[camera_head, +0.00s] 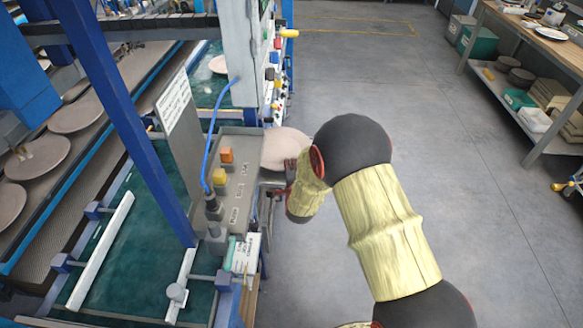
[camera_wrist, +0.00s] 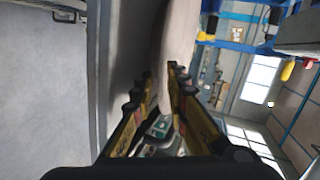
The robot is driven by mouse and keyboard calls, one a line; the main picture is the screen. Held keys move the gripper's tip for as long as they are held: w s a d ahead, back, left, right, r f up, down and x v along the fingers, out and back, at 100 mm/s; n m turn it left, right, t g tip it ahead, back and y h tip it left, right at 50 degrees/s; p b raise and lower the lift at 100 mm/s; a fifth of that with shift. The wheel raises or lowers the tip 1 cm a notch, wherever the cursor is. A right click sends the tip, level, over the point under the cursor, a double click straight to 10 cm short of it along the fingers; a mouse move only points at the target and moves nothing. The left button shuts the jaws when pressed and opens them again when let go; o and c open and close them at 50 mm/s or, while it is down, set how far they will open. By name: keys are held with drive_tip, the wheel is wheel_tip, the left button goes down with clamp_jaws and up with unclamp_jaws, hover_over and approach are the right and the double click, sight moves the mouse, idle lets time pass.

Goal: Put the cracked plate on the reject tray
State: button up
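A pale pinkish plate (camera_head: 287,147) is beside the grey control box in the head view, at the end of my gripper (camera_head: 294,178). In the wrist view the plate (camera_wrist: 181,35) is seen nearly edge-on, between the two yellow-and-black fingers of my gripper (camera_wrist: 163,78). The fingers are close together and appear to be shut on its rim. No crack can be made out on it. My arm hides part of the area around the gripper. I cannot pick out a reject tray for certain.
A control box (camera_head: 238,180) with buttons and a blue cable stands left of the gripper. Several plates lie on the racks at left (camera_head: 75,115); another plate (camera_head: 218,64) is inside the machine. A workbench (camera_head: 520,25) stands at upper right. The floor between is clear.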

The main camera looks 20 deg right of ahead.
drive_tip(key=shift+r, duration=0.1)
drive_tip(key=shift+s+a+r, duration=0.1)
drive_tip(key=shift+s+r, duration=0.05)
drive_tip(key=shift+s, duration=0.15)
drive_tip(key=p+v, duration=0.3)
drive_tip(key=v, duration=0.8)
drive_tip(key=s+a+r+n+g+y, duration=0.1)
drive_tip(key=s+r+n+g, duration=0.1)
drive_tip(key=s+r+n, duration=0.45)
drive_tip(key=s+a+r+n+g+y, duration=0.1)
drive_tip(key=r+n+g+y, duration=0.15)
drive_tip(key=r, duration=0.75)
drive_tip(key=s+d+r+n+g, duration=0.1)
drive_tip(key=s+r+n, duration=0.1)
drive_tip(key=s, duration=0.6)
drive_tip(key=s+d+r+n+g+h, duration=0.1)
drive_tip(key=s+r+n, duration=0.2)
drive_tip(key=s, duration=0.5)
drive_tip(key=s+d+r+n+g, duration=0.1)
drive_tip(key=s+n, duration=0.3)
drive_tip(key=s, duration=0.4)
drive_tip(key=shift+d+r+g, duration=0.15)
drive_tip(key=shift+r+g, duration=0.2)
drive_tip(key=shift+r, duration=0.55)
